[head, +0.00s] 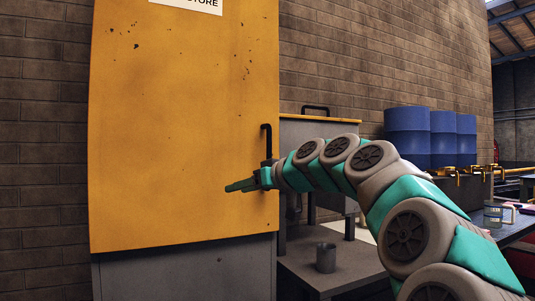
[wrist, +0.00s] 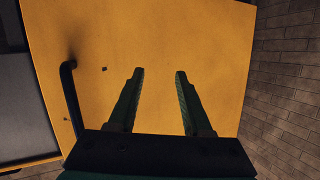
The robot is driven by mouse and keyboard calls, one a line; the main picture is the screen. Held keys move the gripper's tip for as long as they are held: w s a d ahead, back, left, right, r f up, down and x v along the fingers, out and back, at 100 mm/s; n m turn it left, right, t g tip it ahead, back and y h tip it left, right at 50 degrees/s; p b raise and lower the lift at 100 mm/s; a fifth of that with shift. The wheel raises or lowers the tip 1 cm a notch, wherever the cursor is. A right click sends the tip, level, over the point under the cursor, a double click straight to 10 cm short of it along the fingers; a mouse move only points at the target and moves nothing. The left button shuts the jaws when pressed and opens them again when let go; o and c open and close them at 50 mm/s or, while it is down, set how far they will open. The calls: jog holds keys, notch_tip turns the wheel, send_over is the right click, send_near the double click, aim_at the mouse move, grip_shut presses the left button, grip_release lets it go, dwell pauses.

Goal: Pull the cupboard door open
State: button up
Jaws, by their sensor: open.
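The cupboard door (head: 180,120) is a tall yellow panel with worn spots, above a grey base. I see no clear gap at its edge. Its black bar handle (head: 266,141) stands upright near the right edge. My gripper (head: 229,187) is in front of the door, below and left of the handle. In the wrist view my gripper (wrist: 159,73) is open and empty, its two green fingers apart over the door (wrist: 210,45). The handle (wrist: 70,98) is left of both fingers there, outside the jaws. I cannot tell whether the fingertips touch the door.
A grey unit (head: 325,130) with a yellow top and black handle stands right of the cupboard. A low grey table (head: 345,265) holds a small cup (head: 325,258). Blue drums (head: 407,135) stand farther right. A brick wall (head: 375,60) is behind.

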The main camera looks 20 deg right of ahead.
aim_at(269, 151)
jog(key=w+d+r+t+h, duration=0.15)
jog(key=d+r+t, duration=0.25)
jog(key=d+r, duration=0.7)
jog(key=shift+m+h, duration=0.25)
jog(key=shift+m, duration=0.15)
jog(key=shift+w+a+f+p, duration=0.1)
jog(key=shift+w+f+p, duration=0.2)
jog(key=shift+w, duration=0.9)
jog(key=shift+w+d+f+p, duration=0.15)
jog(key=shift+w+f, duration=0.3)
jog(key=shift+w, duration=0.7)
jog(key=shift+w+a+f+p, duration=0.15)
jog(key=shift+w+f+p, duration=0.2)
jog(key=shift+w, duration=0.85)
jog(key=shift+c, duration=0.2)
grip_shut()
